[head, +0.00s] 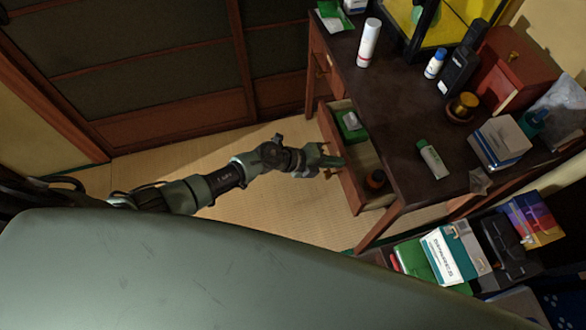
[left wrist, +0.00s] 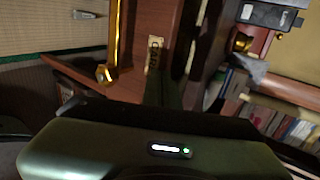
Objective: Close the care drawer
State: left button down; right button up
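The care drawer (head: 336,142) stands pulled out from the left side of the dark desk (head: 400,110). A green and white box (head: 350,122) and a small dark round jar (head: 376,181) lie in it. My left gripper (head: 333,161) is at the outer face of the drawer front, around its middle; whether it touches cannot be told. In the left wrist view, a reddish-brown wooden front (left wrist: 140,40) shows close up with a pale label (left wrist: 154,54) and a brass-coloured bar (left wrist: 112,45). The gap between the fingers is not clear. My right gripper is out of view.
The desktop holds a white spray can (head: 368,42), a green-capped tube (head: 432,158), a white box (head: 500,141) and a red cabinet (head: 508,70). Boxes (head: 450,255) stand on a lower shelf at right. The tatami floor (head: 260,210) left of the drawer is clear.

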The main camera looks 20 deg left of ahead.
pick_arm(q)
jog(key=w+d, duration=0.3)
jog(key=d, duration=0.2)
jog(key=shift+w+d, duration=0.25)
jog(key=shift+w, duration=0.15)
